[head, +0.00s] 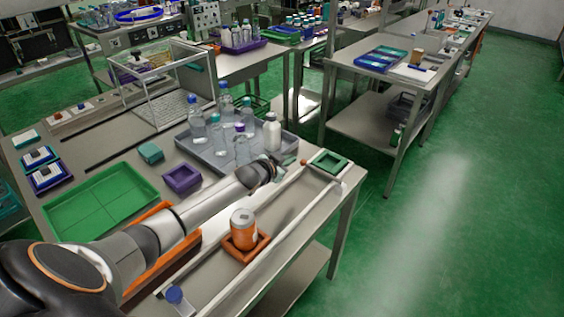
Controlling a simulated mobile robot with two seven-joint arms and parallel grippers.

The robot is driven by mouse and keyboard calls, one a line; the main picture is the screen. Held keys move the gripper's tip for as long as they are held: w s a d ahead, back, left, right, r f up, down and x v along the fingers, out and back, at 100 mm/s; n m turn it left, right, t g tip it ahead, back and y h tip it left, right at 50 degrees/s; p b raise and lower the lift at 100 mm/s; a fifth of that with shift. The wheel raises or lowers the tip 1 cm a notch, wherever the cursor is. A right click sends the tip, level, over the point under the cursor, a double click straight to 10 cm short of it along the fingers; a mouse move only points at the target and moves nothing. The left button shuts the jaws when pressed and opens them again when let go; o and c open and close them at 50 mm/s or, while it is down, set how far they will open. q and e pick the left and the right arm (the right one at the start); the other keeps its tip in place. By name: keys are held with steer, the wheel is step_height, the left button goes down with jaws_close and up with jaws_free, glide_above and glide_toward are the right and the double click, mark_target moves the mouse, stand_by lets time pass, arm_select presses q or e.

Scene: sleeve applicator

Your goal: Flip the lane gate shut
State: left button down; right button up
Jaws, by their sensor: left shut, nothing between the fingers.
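The lane (210,272) is a long pale channel with white rails, running along the table's right edge. An orange canister (243,222) with a light top stands upright in an orange square holder (238,254) in the lane. A green square frame (329,163) is at the lane's far end. A small orange knob (303,162) sits by the far end of the left rail; I cannot tell whether it belongs to the gate, or how the gate stands. My left gripper (276,168) is shut and empty, just left of that knob. My left arm hides part of the lane's near left side. My right gripper is not in view.
A grey tray (203,152) of several bottles stands behind my left gripper. A purple box (182,180), a teal box (151,153) and a green tray (98,204) lie left of my arm. A blue-capped item (175,296) is at the lane's near end.

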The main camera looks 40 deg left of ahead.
arm_select(q)
steer(key=shift+v, duration=2.05)
steer(key=shift+r, duration=0.1)
